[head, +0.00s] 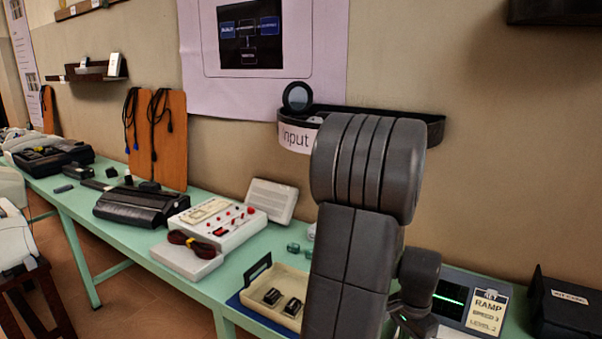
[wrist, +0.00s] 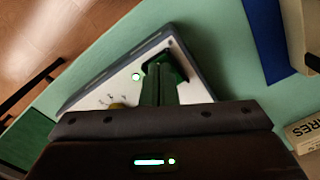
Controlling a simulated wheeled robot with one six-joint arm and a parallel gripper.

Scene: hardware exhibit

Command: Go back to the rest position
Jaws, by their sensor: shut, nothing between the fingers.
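My gripper (wrist: 160,72) shows in the wrist view with its two fingers together and nothing between them. It is over a white-faced device with a dark rim (wrist: 90,98), which has a dark screen area and a yellowish knob. The fingers cover part of this device, and I cannot tell whether they touch it. In the head view my arm fills the middle and hides most of the gripper. A screen with a green trace (head: 449,298) and a "RAMP" card (head: 488,311) show just right of the arm.
A beige tray (head: 259,291) with two dark parts is left of my arm on the green table (head: 122,224). A white box with red knobs (head: 217,222) stands further left. A wall shelf labelled "Input" (head: 296,138) is behind the arm. A black box (head: 565,305) is at right.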

